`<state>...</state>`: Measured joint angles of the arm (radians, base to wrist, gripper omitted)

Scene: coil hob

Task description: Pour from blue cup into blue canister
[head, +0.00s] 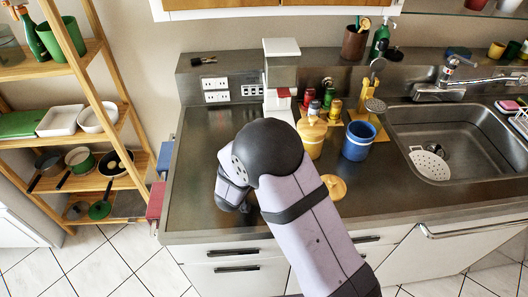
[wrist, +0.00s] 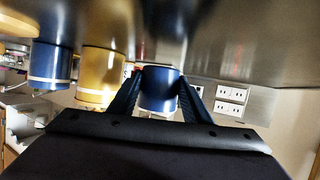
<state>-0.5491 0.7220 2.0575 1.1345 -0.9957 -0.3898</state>
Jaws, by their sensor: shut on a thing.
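The blue canister (head: 357,142) stands upright on the counter, left of the sink, and appears open at the top. It also shows at the left of the wrist view (wrist: 50,68), which is upside down. The blue cup (wrist: 159,90), with a pale band, is between the fingers of my gripper (wrist: 157,92), which is shut on it. In the head view my arm hides the cup and most of the gripper. I cannot tell whether the cup touches the counter or what is in it. The cup is apart from the canister.
A yellow canister (head: 312,138) stands left of the blue one. A round yellow lid (head: 334,187) lies on the counter in front. Spice jars and a yellow utensil stand (head: 372,128) are behind.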

